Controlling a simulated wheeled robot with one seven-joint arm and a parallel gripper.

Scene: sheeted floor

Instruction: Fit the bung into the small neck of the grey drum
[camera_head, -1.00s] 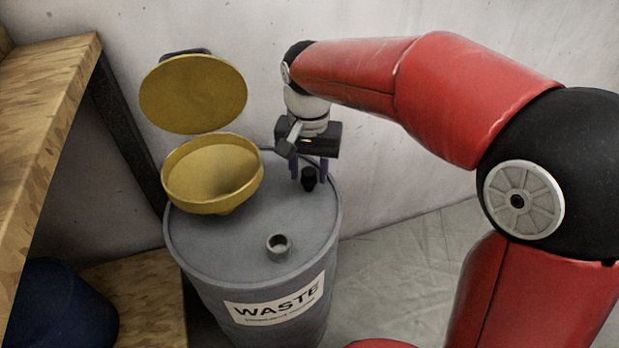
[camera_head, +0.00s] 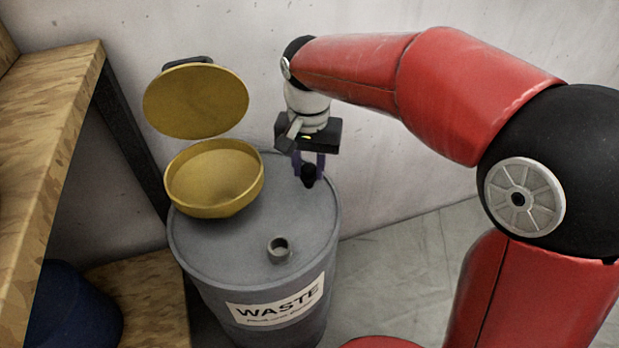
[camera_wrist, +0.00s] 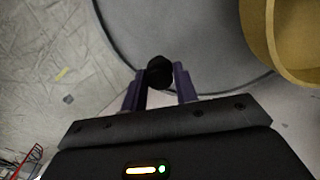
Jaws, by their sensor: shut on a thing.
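The grey drum (camera_head: 215,258) stands upright with a WASTE label on its front. Its small neck (camera_head: 279,249), a short open grey tube, rises from the lid near the front right. My gripper (camera_head: 309,172) is over the back right part of the lid, behind the neck, pointing down. It is shut on the black bung (camera_head: 308,177). In the wrist view the bung (camera_wrist: 159,72) sits between the purple fingertips, with the lid (camera_wrist: 190,30) beyond it. I cannot tell whether the bung touches the lid. The neck does not show in the wrist view.
A yellow funnel (camera_head: 215,199) with a raised round cover (camera_head: 196,101) stands on the left of the lid. A wooden shelf (camera_head: 60,115) is at the left, with a dark blue container (camera_head: 70,305) below. The wall is close behind. Sheeted floor (camera_head: 410,260) lies free to the right.

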